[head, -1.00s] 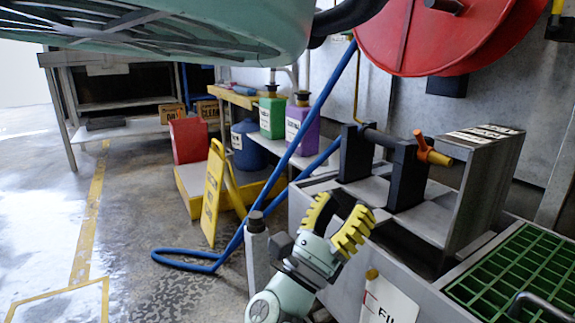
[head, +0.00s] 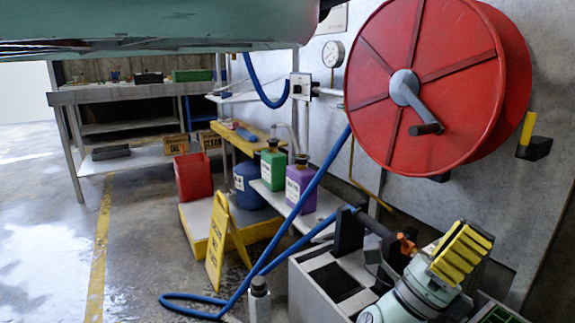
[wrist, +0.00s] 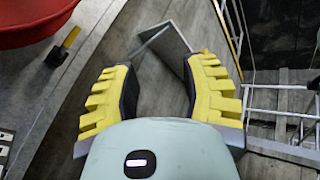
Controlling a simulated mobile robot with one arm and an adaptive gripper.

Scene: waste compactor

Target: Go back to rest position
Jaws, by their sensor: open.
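My gripper (head: 462,252) has yellow ridged finger pads and shows at the lower right of the head view, in front of the grey machine box. In the wrist view my gripper (wrist: 160,92) is open, with its two yellow fingers spread apart and nothing between them. The grey wall shows beyond the fingers. The head view shows the fingers nearly edge-on.
A large red hose reel (head: 440,60) hangs on the wall above my gripper. A blue hose (head: 318,172) runs down to the floor. A yellow floor sign (head: 217,240) and purple bottle (head: 299,186) stand to the left. The floor at far left is clear.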

